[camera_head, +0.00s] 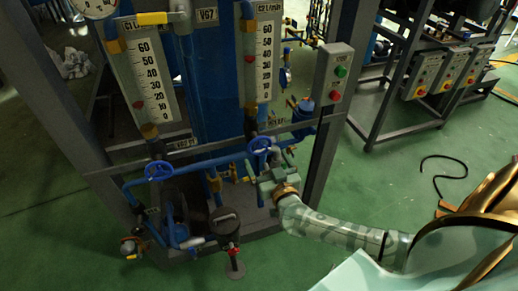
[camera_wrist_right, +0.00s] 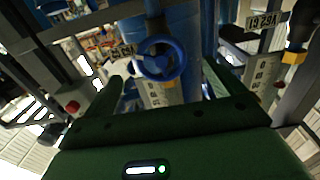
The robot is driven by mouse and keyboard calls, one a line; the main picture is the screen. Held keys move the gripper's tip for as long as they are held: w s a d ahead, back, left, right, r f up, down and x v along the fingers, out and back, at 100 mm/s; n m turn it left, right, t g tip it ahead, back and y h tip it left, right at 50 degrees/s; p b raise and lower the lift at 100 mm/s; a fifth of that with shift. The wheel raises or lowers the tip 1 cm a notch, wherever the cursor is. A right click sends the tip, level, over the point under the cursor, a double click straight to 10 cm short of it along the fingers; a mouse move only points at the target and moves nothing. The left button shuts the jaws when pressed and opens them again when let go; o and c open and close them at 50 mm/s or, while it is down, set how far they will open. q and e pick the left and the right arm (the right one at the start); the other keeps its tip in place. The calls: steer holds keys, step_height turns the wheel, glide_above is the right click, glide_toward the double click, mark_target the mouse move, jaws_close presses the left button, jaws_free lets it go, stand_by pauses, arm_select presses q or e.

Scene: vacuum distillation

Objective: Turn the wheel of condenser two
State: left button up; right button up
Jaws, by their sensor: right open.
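The right blue handwheel (camera_head: 260,145) sits on the blue pipe below the right flow gauge, which is marked C2. A blue handwheel with spokes also shows in the right wrist view (camera_wrist_right: 160,60). My right gripper (camera_head: 267,166) is open and empty, just below and in front of the right wheel. In the wrist view its two green fingers (camera_wrist_right: 165,85) stand apart on either side of the wheel, which appears beyond the tips. I cannot tell whether they touch it. My left gripper is not in view.
A second blue handwheel (camera_head: 159,170) sits to the left under the left gauge (camera_head: 148,80). The right gauge (camera_head: 264,60) stands above the right wheel. A grey switch box (camera_head: 335,80) is on the frame post.

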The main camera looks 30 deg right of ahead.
mark_target(260, 149)
steer(key=b+x, duration=0.1)
steer(key=x, duration=0.5)
steer(key=shift+w, duration=0.4)
steer(key=c, duration=1)
